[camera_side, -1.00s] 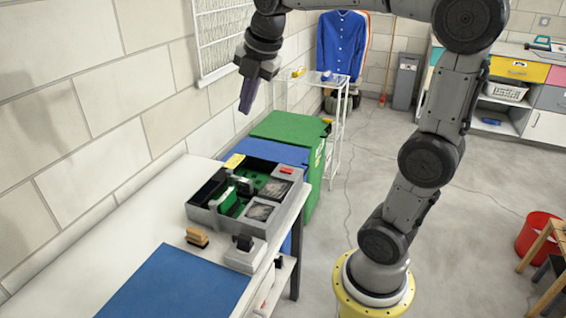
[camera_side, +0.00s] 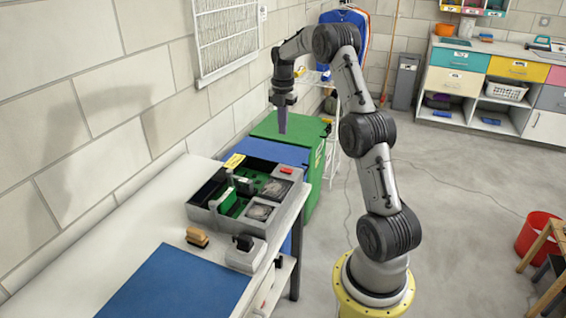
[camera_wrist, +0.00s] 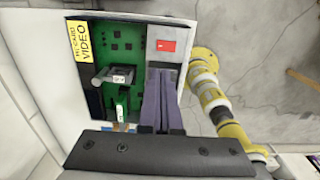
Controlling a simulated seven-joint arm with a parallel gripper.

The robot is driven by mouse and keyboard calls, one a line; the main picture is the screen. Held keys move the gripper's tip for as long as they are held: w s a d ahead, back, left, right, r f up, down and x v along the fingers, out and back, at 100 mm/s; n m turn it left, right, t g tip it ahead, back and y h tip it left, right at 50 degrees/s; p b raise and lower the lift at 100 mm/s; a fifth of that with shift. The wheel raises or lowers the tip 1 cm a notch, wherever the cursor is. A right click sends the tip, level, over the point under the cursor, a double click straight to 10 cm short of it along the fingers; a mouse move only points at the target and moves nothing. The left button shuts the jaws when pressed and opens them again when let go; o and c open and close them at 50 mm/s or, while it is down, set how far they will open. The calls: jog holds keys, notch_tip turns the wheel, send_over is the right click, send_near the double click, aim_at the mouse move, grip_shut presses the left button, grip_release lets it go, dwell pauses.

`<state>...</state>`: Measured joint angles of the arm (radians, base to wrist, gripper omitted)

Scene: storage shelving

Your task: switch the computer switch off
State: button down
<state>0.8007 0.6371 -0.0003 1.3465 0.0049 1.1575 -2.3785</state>
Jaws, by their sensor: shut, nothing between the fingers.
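The open grey computer case (camera_side: 294,200) lies on the white table, with a green circuit board (camera_side: 252,177) inside. The red switch (camera_side: 286,170) is on the case's far right part; in the wrist view the red switch (camera_wrist: 166,46) shows at the upper right of the board, with a small white mark on it. My gripper (camera_side: 282,130) points down with shut, empty purple fingers, in the air above the far end of the case. In the wrist view the shut fingertips (camera_wrist: 160,72) appear just below the switch in the picture, apart from it.
A yellow label (camera_wrist: 80,42) is on the case edge. A wooden-handled brush (camera_side: 197,237), a small white device (camera_side: 245,254) and a blue mat (camera_side: 175,283) are on the near table. Green and blue bins (camera_side: 285,133) stand beyond it. The wall runs close on the left.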

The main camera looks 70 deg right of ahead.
aim_at(284, 170)
jog(key=shift+s, duration=0.1)
dwell(0.3)
notch_tip(284, 170, down, 14)
jog(key=shift+r, duration=0.1)
dwell(0.4)
jog(key=shift+f, duration=0.25)
dwell(0.4)
jog(key=shift+s+r, duration=0.25)
jog(key=shift+s, duration=0.45)
